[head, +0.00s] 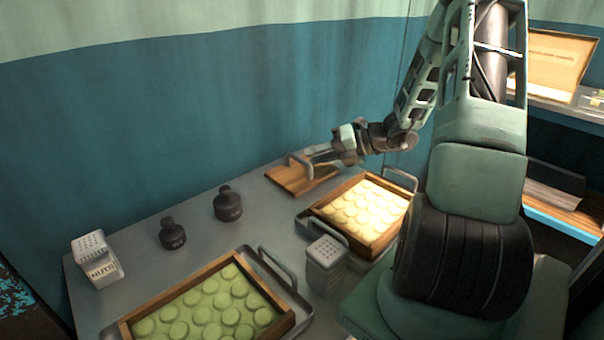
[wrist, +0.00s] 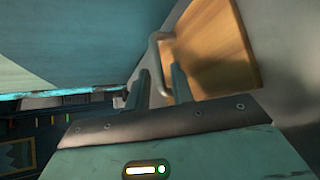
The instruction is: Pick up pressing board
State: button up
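The pressing board is a flat wooden board (head: 288,181) with a grey metal handle (head: 299,166), lying on the back of the grey table near the wall. In the wrist view the board (wrist: 212,45) fills the upper right, and its handle (wrist: 154,52) stands just ahead of the fingers. My gripper (head: 312,156) is at the handle, low above the board. In the wrist view my gripper's two fingers (wrist: 160,82) are apart, with the handle's near part in line with the gap. I cannot tell whether either finger touches the handle.
A tray of pale rounds (head: 325,212) stands close in front of the board. A tray of green rounds (head: 127,328), two dark weights (head: 228,205) (head: 172,235), a NUTS shaker (head: 97,259) and another shaker (head: 325,266) stand on the table (head: 150,212). The blue wall (head: 200,110) rises close behind.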

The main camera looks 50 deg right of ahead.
aim_at(299, 158)
jog(key=shift+b+x, duration=0.3)
jog(key=shift+x, duration=2.4)
jog(key=shift+a+r, duration=0.15)
grip_shut()
